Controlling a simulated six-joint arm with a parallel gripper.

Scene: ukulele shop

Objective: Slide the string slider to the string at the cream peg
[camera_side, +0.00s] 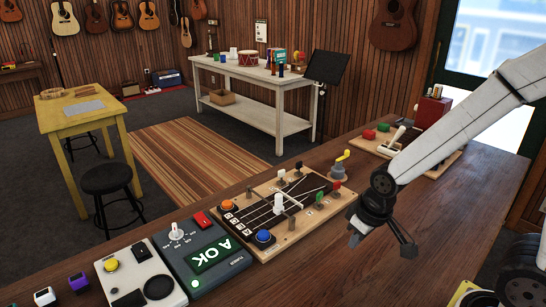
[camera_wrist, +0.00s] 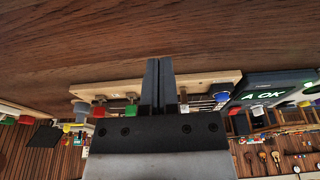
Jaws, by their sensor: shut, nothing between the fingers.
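The string board (camera_side: 262,252) is a wooden board with a dark panel and several pale strings on the bench. The string slider has an upright white knob (camera_side: 278,202) and stands over the strings near the middle of the board. A cream peg (camera_side: 281,174) is at the far edge, near a black peg (camera_side: 298,165). A red peg (camera_side: 336,184) and a green peg (camera_side: 319,197) are at the right end. My gripper (camera_side: 408,249) is shut and empty, right of the board and apart from it. In the wrist view my gripper (camera_wrist: 159,62) hides the board's middle; the slider cannot be made out.
Left of the board is a tuner box (camera_side: 207,257) with a lit OK sign, then a white pedal (camera_side: 135,272). A yellow-topped crank (camera_side: 342,156) stands behind the board's right end. Another wooden board (camera_side: 390,143) lies farther right. Bare bench is in front.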

